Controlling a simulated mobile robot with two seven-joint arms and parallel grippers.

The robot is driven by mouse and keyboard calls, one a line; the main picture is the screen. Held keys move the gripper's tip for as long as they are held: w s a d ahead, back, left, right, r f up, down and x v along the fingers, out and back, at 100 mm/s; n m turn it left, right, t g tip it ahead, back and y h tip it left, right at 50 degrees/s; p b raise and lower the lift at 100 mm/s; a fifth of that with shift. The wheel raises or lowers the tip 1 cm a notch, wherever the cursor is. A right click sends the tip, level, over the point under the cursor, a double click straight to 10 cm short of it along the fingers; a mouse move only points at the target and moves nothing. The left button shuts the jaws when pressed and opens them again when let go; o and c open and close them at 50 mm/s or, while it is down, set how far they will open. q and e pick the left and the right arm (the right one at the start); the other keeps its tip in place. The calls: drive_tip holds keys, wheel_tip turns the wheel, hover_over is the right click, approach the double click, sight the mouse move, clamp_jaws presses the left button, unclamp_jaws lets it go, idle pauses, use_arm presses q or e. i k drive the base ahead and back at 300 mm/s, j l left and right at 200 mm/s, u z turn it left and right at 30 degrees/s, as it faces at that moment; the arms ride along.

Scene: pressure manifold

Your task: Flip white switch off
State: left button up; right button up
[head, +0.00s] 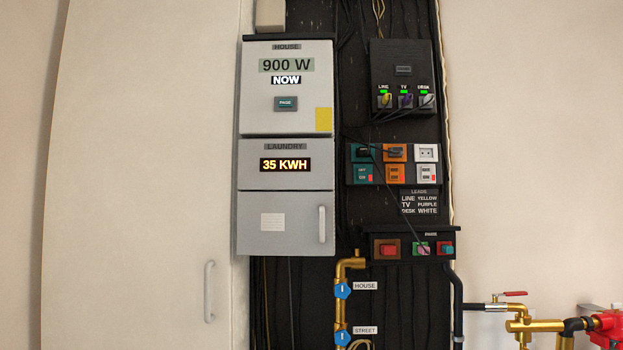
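The white switch (427,174) is at the right end of the lower row on a dark switch panel. It has a red mark at its lower right; the rocker's position is too small to tell. Above it is a white socket (426,153) with no plug in it. To its left are an orange switch (395,174) and a teal switch (363,174), each also with a red mark. Neither of my grippers is in view.
Above is a black box (403,75) with green lights and several leads. Below is a strip of coloured buttons (411,248); a thin dark cable hangs down to it across the panel. A grey meter cabinet (287,95) stands left. Brass pipes (341,300) run below. Bare wall is right.

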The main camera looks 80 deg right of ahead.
sight(426, 170)
drive_tip(key=z, duration=3.2)
drive_tip(key=i+l+u, duration=0.15)
drive_tip(key=u, duration=0.25)
drive_tip(key=i+l+u, duration=0.1)
drive_tip(key=l+u, duration=0.3)
drive_tip(key=i+l+u, duration=0.1)
drive_tip(key=l, duration=0.25)
drive_tip(key=i+l+u, duration=0.15)
drive_tip(key=l, duration=0.25)
drive_tip(key=i+l, duration=0.1)
drive_tip(key=l, duration=0.65)
drive_tip(key=i+l+u, duration=0.1)
drive_tip(key=l, duration=0.7)
